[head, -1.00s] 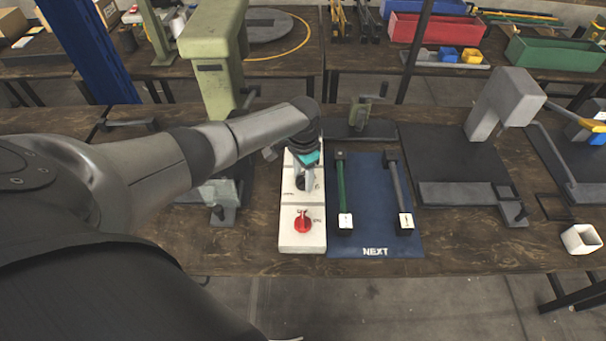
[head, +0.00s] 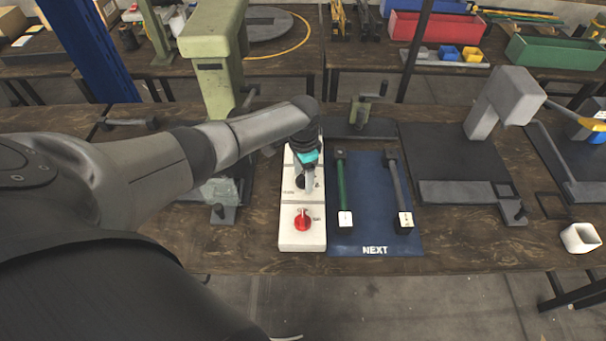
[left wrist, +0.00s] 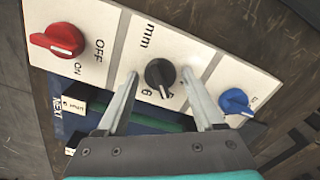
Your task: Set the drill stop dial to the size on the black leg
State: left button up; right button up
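The black drill stop dial (left wrist: 160,76) sits in the middle of a white panel (left wrist: 115,55). Beside it are the letters "mm" and a "6"; another mark is partly hidden by a finger. Its white pointer line is toward the lower side in the left wrist view. My left gripper (left wrist: 161,76) is open, its fingertips on either side of the dial with gaps showing. In the head view my left gripper (head: 305,182) covers part of the dial. The black leg (head: 397,185) lies on the blue mat (head: 370,210), with a white tag (head: 406,219) too small to read. My right gripper is out of view.
A red switch knob (left wrist: 62,39) marked OFF and ON and a blue knob (left wrist: 235,101) flank the dial on the panel. A green leg (head: 342,185) with a white tag lies beside the black one. A green press (head: 217,75) stands behind at left.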

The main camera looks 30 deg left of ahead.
aim_at(303, 176)
pick_arm(q)
jog(key=shift+o, duration=0.7)
notch_tip(303, 176, up, 15)
jog(key=p, duration=0.3)
jog(key=shift+r, duration=0.15)
